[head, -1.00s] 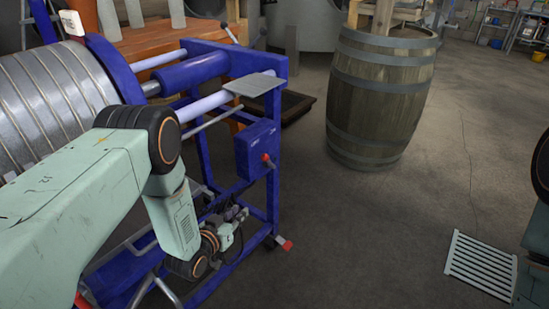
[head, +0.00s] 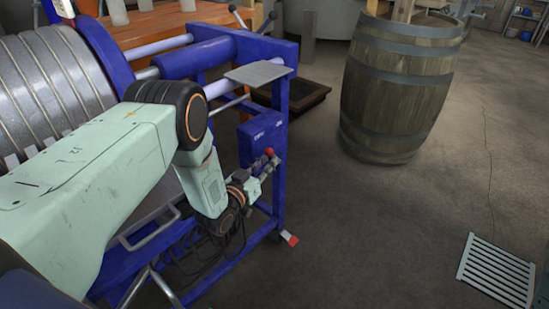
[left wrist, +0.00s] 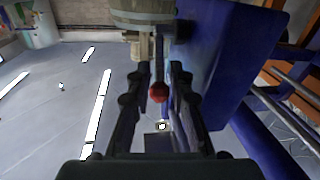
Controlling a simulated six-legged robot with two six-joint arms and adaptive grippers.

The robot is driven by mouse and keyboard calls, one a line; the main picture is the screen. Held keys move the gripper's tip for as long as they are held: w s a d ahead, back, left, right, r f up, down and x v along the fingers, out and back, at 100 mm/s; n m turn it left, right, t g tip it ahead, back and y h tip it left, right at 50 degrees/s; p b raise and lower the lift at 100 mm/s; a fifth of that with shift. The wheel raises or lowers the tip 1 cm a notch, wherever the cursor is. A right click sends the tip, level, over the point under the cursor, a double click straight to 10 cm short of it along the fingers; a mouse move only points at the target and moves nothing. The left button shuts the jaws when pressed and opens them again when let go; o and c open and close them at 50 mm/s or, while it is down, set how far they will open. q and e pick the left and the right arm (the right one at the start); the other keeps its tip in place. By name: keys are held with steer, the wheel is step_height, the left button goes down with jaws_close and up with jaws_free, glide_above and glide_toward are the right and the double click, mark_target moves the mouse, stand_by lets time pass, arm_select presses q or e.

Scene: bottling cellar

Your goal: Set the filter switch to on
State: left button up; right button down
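The filter switch (head: 268,152) is a lever with a red ball knob on the blue box (head: 258,136) of the filter frame. My left gripper (head: 266,166) is just below the knob in the head view. In the left wrist view, the red knob (left wrist: 158,92) shows between the two spread fingers of my left gripper (left wrist: 156,78), with gaps on both sides. The fingers look open and not closed on it. The blue box (left wrist: 225,60) is close on the right there. My right gripper is out of view.
The blue filter frame (head: 282,100) with its metal plates (head: 45,85) stands at the left. A wooden barrel (head: 400,90) stands behind to the right. A white floor grate (head: 497,270) lies at the lower right. The floor between is clear.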

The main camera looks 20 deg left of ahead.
mark_target(273, 156)
arm_select(q)
steer(key=shift+w+d+b, duration=0.2)
steer(key=shift+w+b, duration=0.05)
steer(key=shift+w, duration=0.7)
steer(key=shift+w+d+b, duration=0.2)
steer(key=shift+w+b, duration=0.05)
steer(key=shift+w, duration=0.7)
steer(key=shift+c, duration=0.4)
jaws_close()
